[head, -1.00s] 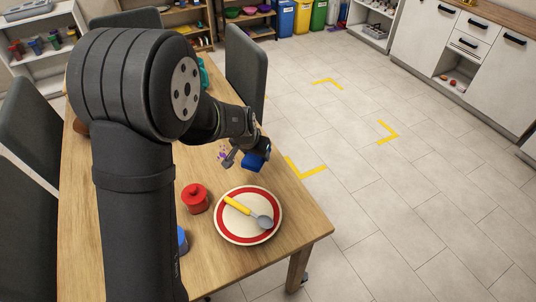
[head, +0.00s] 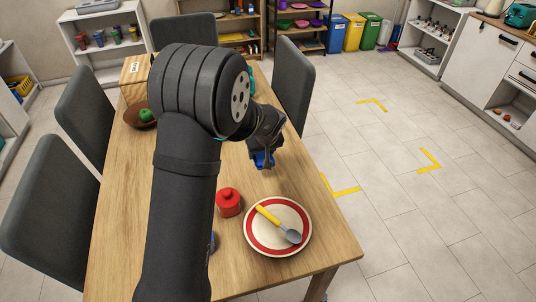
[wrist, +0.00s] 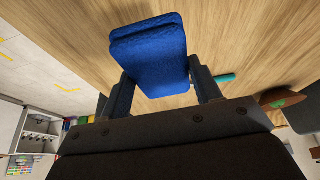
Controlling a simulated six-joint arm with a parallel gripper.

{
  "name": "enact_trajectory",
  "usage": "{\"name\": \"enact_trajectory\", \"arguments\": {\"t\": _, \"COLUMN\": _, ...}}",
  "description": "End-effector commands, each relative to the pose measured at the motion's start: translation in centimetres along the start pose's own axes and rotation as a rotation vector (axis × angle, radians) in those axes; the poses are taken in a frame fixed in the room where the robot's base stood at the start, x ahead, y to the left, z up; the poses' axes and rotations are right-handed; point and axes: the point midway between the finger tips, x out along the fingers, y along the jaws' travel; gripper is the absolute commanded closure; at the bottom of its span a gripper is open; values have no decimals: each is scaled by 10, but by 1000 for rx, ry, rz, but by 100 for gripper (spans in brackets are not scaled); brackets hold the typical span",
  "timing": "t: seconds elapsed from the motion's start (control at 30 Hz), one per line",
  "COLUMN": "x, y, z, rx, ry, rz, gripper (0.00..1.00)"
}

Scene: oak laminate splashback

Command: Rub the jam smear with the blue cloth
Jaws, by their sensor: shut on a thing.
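The blue cloth (head: 262,160) is a folded pad between the fingers of my gripper (head: 265,154), over the table's right side, beyond the plate. In the wrist view the cloth (wrist: 152,55) fills the space between the two fingers of my gripper (wrist: 160,88), with the wooden table top behind it. I cannot tell whether it touches the table. No jam smear is visible now; the cloth and gripper cover the spot where small purple marks showed earlier.
A red lidded pot (head: 228,203) and a red-rimmed plate (head: 252,239) with a yellow-handled spoon (head: 278,223) stand nearer on the table (head: 120,225). A brown bowl (head: 134,119) holds a green fruit (head: 146,115). Grey chairs (head: 294,85) line the table.

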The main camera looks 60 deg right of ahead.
Motion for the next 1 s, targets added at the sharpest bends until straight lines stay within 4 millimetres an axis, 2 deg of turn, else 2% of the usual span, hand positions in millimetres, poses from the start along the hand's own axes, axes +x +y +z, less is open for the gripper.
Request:
{"name": "enact_trajectory", "arguments": {"t": 0.37, "x": 22, "y": -1, "z": 9, "rx": -6, "ry": -2, "rz": -4, "gripper": 61}}
{"name": "enact_trajectory", "arguments": {"t": 0.87, "x": 64, "y": -1, "z": 26, "rx": -6, "ry": -3, "rz": -4, "gripper": 61}}
{"name": "enact_trajectory", "arguments": {"t": 0.93, "x": 75, "y": -1, "z": 31, "rx": -4, "ry": -3, "rz": -4, "gripper": 61}}
{"name": "enact_trajectory", "arguments": {"t": 0.97, "x": 78, "y": 0, "z": 28, "rx": -6, "ry": -1, "rz": -3, "gripper": 60}}
{"name": "enact_trajectory", "arguments": {"t": 1.0, "x": 75, "y": 0, "z": 22, "rx": -7, "ry": 1, "rz": -2, "gripper": 63}}
